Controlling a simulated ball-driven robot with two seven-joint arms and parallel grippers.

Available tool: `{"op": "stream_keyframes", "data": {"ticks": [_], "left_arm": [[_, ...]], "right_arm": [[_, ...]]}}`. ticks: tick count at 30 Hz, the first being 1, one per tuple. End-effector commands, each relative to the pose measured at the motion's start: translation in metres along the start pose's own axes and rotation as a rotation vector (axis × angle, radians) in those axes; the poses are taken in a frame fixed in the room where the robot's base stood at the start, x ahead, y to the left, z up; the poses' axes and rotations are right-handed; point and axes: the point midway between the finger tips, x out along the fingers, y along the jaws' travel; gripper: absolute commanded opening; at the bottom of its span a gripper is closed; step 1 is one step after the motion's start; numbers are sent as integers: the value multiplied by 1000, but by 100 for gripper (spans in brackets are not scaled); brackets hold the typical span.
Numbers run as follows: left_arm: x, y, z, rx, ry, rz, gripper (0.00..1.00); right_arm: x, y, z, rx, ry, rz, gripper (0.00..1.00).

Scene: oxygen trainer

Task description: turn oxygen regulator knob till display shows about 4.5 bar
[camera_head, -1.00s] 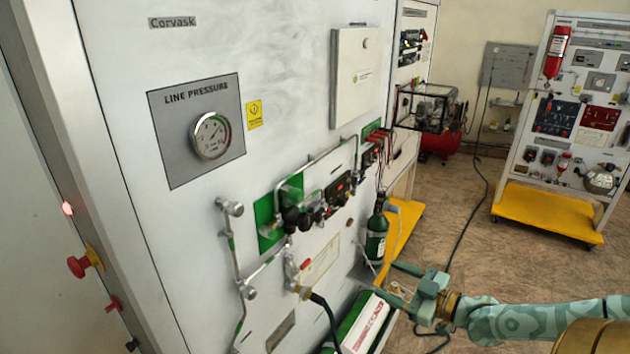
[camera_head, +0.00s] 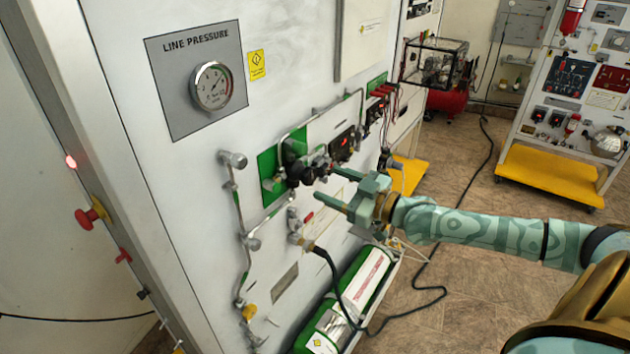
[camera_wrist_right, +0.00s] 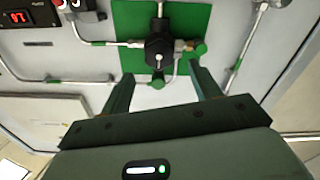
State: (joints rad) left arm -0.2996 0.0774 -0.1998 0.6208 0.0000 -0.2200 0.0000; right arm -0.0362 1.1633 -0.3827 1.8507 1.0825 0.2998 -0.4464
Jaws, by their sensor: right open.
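The black regulator knob (camera_head: 300,173) sits in front of a green plate (camera_head: 267,163) on the grey panel. In the right wrist view the black knob (camera_wrist_right: 158,50) lies ahead, between the lines of my fingers. My right gripper (camera_head: 328,183) is open and empty, its fingers pointing at the knob from the right; it also shows in the right wrist view (camera_wrist_right: 160,72). I see no clear contact with the knob. My left gripper is out of view.
Metal pipes (camera_head: 237,200) run around the plate. A line pressure gauge (camera_head: 212,86) is above left. A green and white cylinder (camera_head: 350,300) lies below, with a black hose (camera_head: 335,275) looping near it. Open floor (camera_head: 460,290) lies to the right.

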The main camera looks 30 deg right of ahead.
Motion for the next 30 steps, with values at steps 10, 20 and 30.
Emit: {"op": "stream_keyframes", "data": {"ticks": [10,20,30], "left_arm": [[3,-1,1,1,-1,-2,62],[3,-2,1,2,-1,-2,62],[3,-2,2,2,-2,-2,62]], "right_arm": [[48,0,0,1,2,1,62],[54,0,0,0,-1,0,62],[54,0,0,0,0,0,17]]}}
